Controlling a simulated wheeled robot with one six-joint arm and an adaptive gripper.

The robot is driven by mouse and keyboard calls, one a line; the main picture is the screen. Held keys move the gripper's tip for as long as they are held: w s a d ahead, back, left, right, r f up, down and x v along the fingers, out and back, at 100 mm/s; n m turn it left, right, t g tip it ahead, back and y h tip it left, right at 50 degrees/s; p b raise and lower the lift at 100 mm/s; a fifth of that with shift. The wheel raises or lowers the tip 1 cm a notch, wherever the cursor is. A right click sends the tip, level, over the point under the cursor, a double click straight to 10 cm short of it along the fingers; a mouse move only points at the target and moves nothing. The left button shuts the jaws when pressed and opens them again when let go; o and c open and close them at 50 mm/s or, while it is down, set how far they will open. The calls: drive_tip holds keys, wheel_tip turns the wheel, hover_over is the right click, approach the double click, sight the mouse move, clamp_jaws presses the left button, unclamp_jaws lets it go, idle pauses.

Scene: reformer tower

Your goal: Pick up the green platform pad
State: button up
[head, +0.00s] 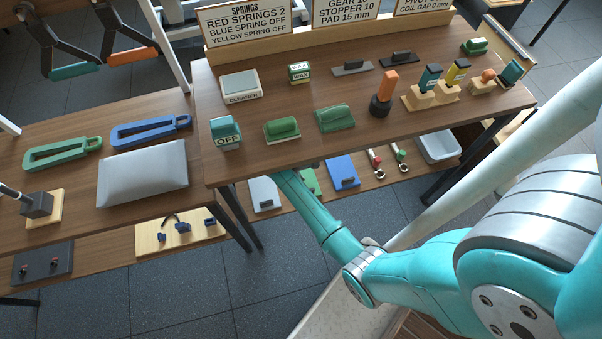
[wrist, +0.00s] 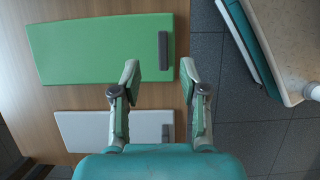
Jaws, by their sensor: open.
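The green platform pad (wrist: 95,50) lies flat on the lower wooden shelf in the wrist view, with a dark bar handle (wrist: 163,52) near its right end. In the head view only part of the green pad (head: 310,183) shows below the tabletop edge, beside my arm. My gripper (wrist: 159,70) is open and empty. In the wrist view its two fingertips stand either side of the handle's line, overlapping the pad's lower right area. The handle appears between and just past the tips; height above it cannot be judged. The head view hides my gripper behind the tabletop.
A pale grey pad (wrist: 95,130) lies beside the green one; a blue pad (head: 343,172) lies on its other side. The tabletop (head: 240,170) overhangs the shelf. A table leg (head: 238,215) stands left of the pads. Open floor (head: 300,245) lies in front.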

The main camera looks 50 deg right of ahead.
drive_tip(key=x, duration=0.6)
drive_tip(key=shift+s+a+f, duration=0.1)
drive_tip(key=shift+s+f, duration=0.1)
drive_tip(key=shift+f, duration=0.2)
clamp_jaws()
